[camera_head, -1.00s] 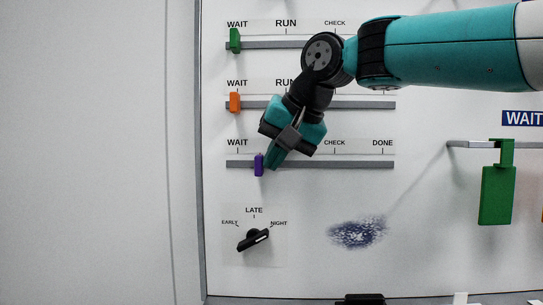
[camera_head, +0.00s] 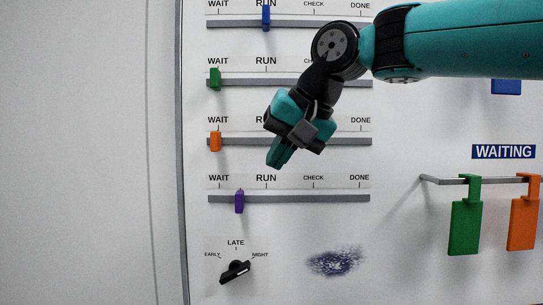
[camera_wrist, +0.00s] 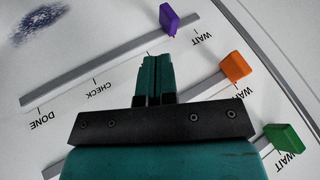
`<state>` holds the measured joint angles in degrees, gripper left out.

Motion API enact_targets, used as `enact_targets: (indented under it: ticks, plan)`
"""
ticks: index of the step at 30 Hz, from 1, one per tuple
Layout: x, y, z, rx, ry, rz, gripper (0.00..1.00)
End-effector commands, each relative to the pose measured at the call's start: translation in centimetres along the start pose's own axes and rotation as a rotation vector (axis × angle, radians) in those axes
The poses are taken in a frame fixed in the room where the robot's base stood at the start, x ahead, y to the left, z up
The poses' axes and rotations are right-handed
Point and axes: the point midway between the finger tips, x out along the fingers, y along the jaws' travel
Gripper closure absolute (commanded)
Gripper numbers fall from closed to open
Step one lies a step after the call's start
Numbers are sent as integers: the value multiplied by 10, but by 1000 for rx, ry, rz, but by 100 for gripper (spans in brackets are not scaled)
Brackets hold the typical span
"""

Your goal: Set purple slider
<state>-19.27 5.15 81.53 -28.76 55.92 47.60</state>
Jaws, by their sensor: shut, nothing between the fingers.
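The purple slider (camera_head: 239,201) sits on the fourth visible rail (camera_head: 315,198), between the WAIT and RUN marks, closer to WAIT than to CHECK. In the wrist view the purple slider (camera_wrist: 178,19) stands near the WAIT end of its rail (camera_wrist: 105,64). My gripper (camera_head: 275,164) is shut and empty, above and to the right of the purple slider and apart from it. In the wrist view my gripper (camera_wrist: 156,60) has its fingertips close together. In that view the fingertips lie just short of the purple slider's rail.
Orange (camera_head: 215,141) and green (camera_head: 214,79) sliders sit at WAIT on the rails above; a blue slider (camera_head: 266,17) is at RUN. A dial (camera_head: 235,271) is below. Green (camera_head: 465,228) and orange (camera_head: 523,224) tags hang at right under WAITING. A dark smudge (camera_head: 335,262) marks the board.

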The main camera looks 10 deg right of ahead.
Motion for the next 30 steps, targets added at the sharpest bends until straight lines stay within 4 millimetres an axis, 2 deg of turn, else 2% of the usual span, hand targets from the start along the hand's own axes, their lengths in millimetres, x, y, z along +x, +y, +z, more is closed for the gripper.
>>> enact_targets:
  ticks: [1,4,12,16,20,30]
  plan:
    - [-7,-1,-2,0,0,0,100]
    - [-8,5,-1,4,1,-5,100]
    - [-20,40,2,4,3,-3,100]
    - [-17,42,3,0,-1,0,100]
    - [4,42,5,-2,-4,-1,100]
    - [74,40,4,-1,-6,-1,100]
